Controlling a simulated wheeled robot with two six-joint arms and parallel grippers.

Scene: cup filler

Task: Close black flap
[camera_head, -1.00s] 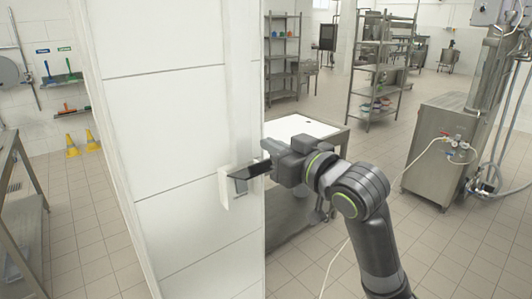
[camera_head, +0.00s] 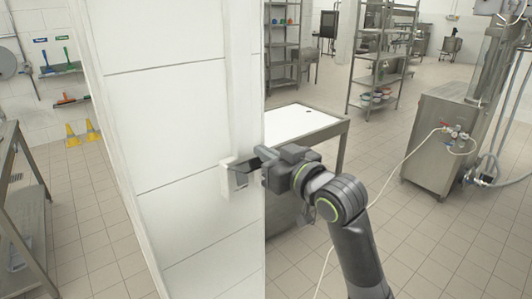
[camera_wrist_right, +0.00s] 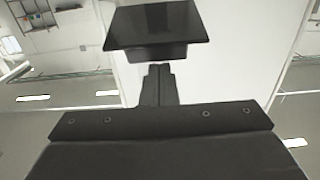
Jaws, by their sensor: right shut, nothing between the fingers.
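The black flap (camera_head: 246,164) sticks out from a white wall box (camera_head: 225,180) on the white tiled wall's right edge. It stands open, with a grey recess showing under it. In the right wrist view the flap (camera_wrist_right: 157,24) is a glossy dark plate at the top centre. My right gripper (camera_head: 266,156) is at the flap's outer end in the head view, its fingers shut and empty. In the right wrist view the closed fingers (camera_wrist_right: 158,84) point at the flap's near edge; I cannot tell whether they touch. My left gripper is not in view.
The white wall (camera_head: 165,120) fills the left centre. A white-topped table (camera_head: 300,122) stands behind my right gripper. A steel cabinet (camera_head: 435,145) with hoses is at the right. Tiled floor is free at the lower right.

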